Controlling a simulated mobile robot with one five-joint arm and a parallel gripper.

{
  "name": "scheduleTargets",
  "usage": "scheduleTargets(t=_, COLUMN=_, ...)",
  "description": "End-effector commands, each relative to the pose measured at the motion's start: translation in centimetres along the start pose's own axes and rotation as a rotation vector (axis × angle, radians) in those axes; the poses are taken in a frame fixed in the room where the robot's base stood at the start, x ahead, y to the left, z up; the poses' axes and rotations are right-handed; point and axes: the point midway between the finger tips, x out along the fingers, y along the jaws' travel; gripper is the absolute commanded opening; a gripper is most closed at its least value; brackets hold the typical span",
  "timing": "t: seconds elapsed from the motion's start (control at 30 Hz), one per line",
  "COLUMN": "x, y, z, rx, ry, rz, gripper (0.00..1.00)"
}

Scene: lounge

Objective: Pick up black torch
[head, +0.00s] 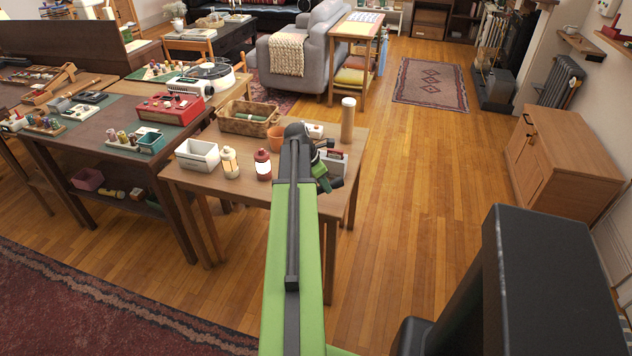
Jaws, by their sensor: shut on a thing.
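My green arm reaches forward over the right end of a light wooden table (232,191). My gripper (327,174) is at that end, low by the table's right side, and partly hidden behind my own arm. It is shut on a small dark thing that looks like the black torch. The torch's outline is hard to tell from the dark gripper parts, and I cannot tell whether it touches the tabletop. No other black torch shows clearly on this table.
Near my gripper stand a red lantern (263,164), a cream lantern (229,162), a white bin (197,155), a wicker basket (249,119), an orange pot (276,138) and a tall tan cylinder (347,120). Wooden floor (430,200) is clear to the right, before a cabinet (560,165).

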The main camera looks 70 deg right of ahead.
Motion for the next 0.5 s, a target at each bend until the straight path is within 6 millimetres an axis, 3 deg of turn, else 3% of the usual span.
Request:
scheduleTargets(t=0.03, x=-1.1, y=-1.3, z=1.1, rx=0.004, ry=0.000, rz=-0.001, gripper=0.00)
scheduleTargets(t=0.23, x=-2.5, y=-5.0, z=4.3, rx=0.003, ry=-0.001, rz=0.000, gripper=0.00)
scheduleTargets(t=0.5, x=-2.8, y=-7.1, z=6.2, rx=-0.001, ry=-0.001, rz=0.001, gripper=0.00)
